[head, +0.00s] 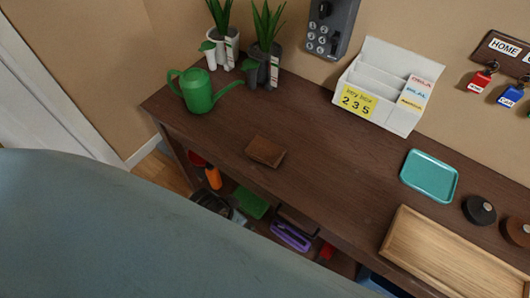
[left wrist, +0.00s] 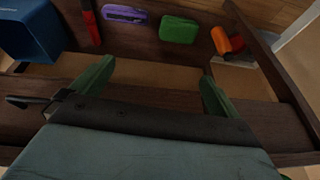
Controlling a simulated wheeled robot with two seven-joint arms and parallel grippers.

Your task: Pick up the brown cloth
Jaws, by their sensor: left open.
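A small brown folded piece (head: 265,151), flat and rectangular, lies on the dark wooden tabletop (head: 330,165) left of its middle. It looks like the brown cloth, but its material is hard to tell. I cannot make it out in the left wrist view. My left gripper (left wrist: 157,88) shows in the left wrist view with its two green fingers wide apart and nothing between them. It faces the lower shelf (left wrist: 150,45) and its things. In the head view a large blue-grey part of mine fills the lower left and hides the fingers. My right gripper is not seen.
On the lower shelf lie a purple item (left wrist: 124,14), a green item (left wrist: 179,29), an orange item (left wrist: 221,41) and a blue bin (left wrist: 30,30). On top stand a watering can (head: 197,92), plants, a white organizer (head: 401,119), a teal tray (head: 429,176) and a wooden tray (head: 398,226).

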